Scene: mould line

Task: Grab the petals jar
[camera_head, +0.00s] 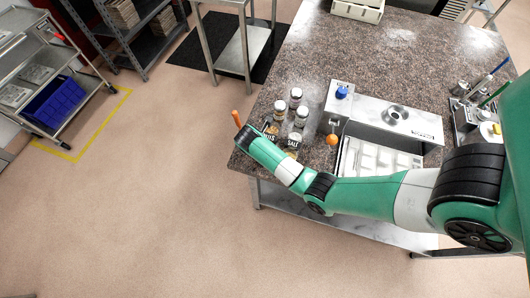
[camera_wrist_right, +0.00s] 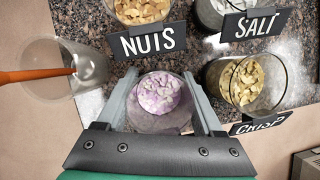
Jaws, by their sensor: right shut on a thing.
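The petals jar (camera_wrist_right: 158,94), a clear round jar of purple and whitish pieces, sits between the two fingers of my right gripper (camera_wrist_right: 160,100) in the right wrist view. The fingers are shut on its sides. I cannot tell whether its base touches the counter. In the head view my right arm ends at the counter's left edge, and it hides the gripper and the petals jar. My left gripper is in neither view.
Around the held jar stand a nuts jar (camera_wrist_right: 140,12), a salt jar (camera_wrist_right: 222,12), a crisp jar (camera_wrist_right: 243,82) and a clear cup (camera_wrist_right: 60,68) with an orange-handled tool (camera_head: 237,118). Several lidded jars (camera_head: 295,98) stand nearby on the granite counter (camera_head: 345,50), left of a steel unit (camera_head: 385,118).

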